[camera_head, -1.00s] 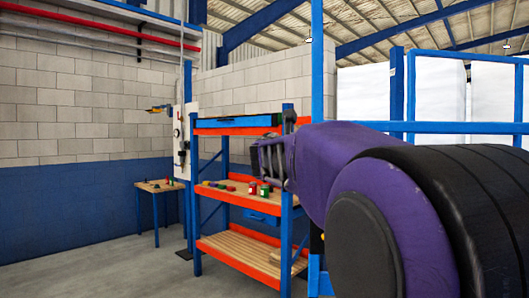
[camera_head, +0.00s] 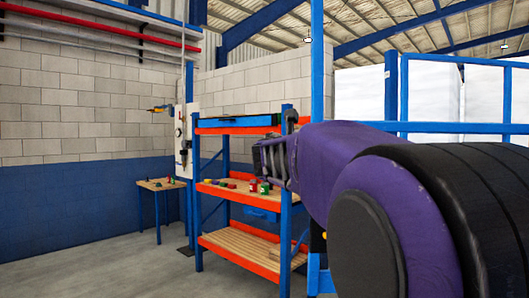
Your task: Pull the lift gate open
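A blue railed frame (camera_head: 458,127) stands at the right, with white panels (camera_head: 359,97) behind it. It may be the lift gate, but I cannot tell for sure. Its lower part is hidden behind my purple and black arm. A tall blue post (camera_head: 316,60) rises to its left. My gripper (camera_head: 268,160) is at the end of the arm, left of the frame and in front of the shelf unit in the picture. It is seen side-on and small, so its opening is unclear. I see no contact between it and the frame.
A blue and orange shelf unit (camera_head: 243,130) holds small coloured items on its middle shelf. A small blue-legged table (camera_head: 161,185) stands by the block wall (camera_head: 70,110). Grey floor (camera_head: 130,270) is clear at the lower left.

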